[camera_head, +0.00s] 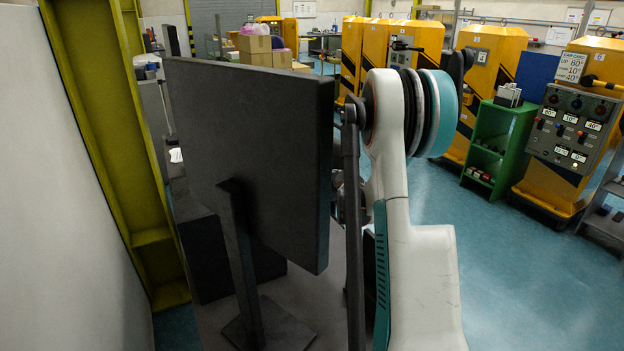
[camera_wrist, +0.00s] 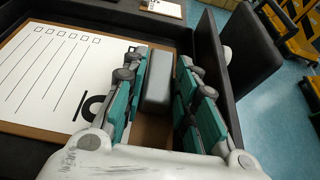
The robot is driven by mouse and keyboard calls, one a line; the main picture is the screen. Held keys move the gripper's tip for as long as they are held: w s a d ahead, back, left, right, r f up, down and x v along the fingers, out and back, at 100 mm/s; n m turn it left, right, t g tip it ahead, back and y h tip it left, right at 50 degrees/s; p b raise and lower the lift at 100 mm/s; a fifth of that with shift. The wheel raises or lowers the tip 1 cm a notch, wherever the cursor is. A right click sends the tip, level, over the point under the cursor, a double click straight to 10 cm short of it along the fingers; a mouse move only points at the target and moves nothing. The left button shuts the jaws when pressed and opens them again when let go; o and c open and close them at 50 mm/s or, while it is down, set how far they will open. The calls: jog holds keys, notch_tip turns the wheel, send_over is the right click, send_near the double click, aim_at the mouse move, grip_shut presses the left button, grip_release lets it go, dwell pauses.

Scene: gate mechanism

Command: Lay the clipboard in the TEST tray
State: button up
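In the wrist view the clipboard (camera_wrist: 50,75) is a brown board with a white sheet of check boxes and lines. It lies flat within the dark raised walls of a tray (camera_wrist: 118,17). A grey block (camera_wrist: 158,80), apparently its clip, is at its right side. My gripper (camera_wrist: 162,65) has its teal fingers on either side of this block, with a narrow gap at the right finger. No TEST label is readable. In the head view the clipboard and gripper are hidden behind a dark panel.
The dark panel (camera_head: 245,150) on a stand (camera_head: 245,265) rises in front of my arm in the head view. Another small board with white paper (camera_wrist: 165,7) lies beyond the tray. A green shelf (camera_head: 495,150) and yellow machines (camera_head: 575,130) stand at the right, with open floor before them.

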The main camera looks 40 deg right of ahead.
dwell(0.3)
jog(key=shift+r, duration=0.2)
jog(key=p+v, duration=0.3)
jog(key=v, duration=0.9)
jog(key=shift+f, duration=0.1)
